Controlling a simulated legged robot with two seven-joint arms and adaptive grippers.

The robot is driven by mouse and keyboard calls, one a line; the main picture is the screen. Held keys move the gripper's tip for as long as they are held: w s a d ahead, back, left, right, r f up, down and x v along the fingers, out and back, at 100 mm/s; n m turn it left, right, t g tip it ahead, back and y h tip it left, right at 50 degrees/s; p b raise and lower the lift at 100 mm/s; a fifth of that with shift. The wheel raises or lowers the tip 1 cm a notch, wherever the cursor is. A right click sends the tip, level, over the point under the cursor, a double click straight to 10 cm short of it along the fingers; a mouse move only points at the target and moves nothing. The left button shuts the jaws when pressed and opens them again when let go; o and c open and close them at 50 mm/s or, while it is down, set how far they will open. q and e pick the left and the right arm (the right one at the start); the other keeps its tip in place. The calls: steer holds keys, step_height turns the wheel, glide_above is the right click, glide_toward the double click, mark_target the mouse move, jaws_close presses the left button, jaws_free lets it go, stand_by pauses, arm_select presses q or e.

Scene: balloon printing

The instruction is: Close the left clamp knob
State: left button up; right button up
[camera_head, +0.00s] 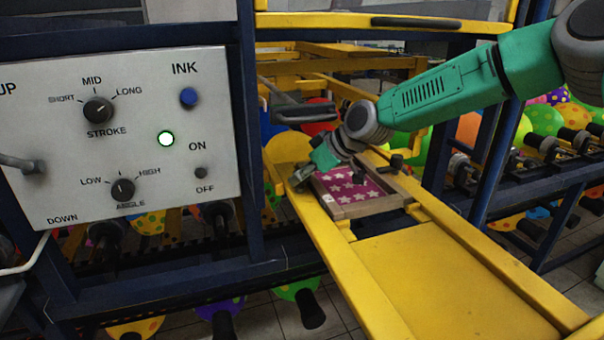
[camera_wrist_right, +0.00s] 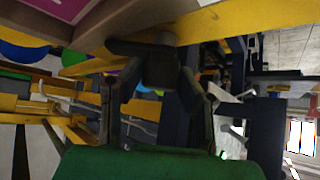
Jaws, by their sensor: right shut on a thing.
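My right gripper (camera_head: 301,178) reaches in from the right and is at the left side of the wooden-framed screen (camera_head: 370,210), which has a magenta mesh with pale stars. In the right wrist view, a dark clamp knob (camera_wrist_right: 160,68) sits between the two fingers of my right gripper (camera_wrist_right: 158,92), which are shut on it beside the yellow rail. In the head view my gripper hides this left knob. Another dark knob (camera_head: 397,161) shows at the right side of the frame. My left gripper is not in view.
A white control panel (camera_head: 150,190) with dials and a lit green lamp stands at the left on a blue frame. The yellow rails (camera_head: 450,215) carry the screen frame. Polka-dot balloons (camera_head: 545,120) and rollers are at the right.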

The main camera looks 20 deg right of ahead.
steer(key=m+t+h, duration=0.1)
steer(key=m, duration=0.1)
steer(key=m+t+h+p, duration=0.1)
steer(key=m+h, duration=0.1)
steer(key=shift+a+r, duration=0.15)
steer(key=shift+m+h+p, duration=0.85)
steer(key=shift+m+h, duration=0.75)
steer(key=shift+m, duration=0.7)
steer(key=o, duration=1.1)
steer(key=shift+s+r, duration=0.15)
steer(key=shift+s, duration=0.05)
steer(key=v, duration=1.1)
steer(key=shift+s+a, duration=0.2)
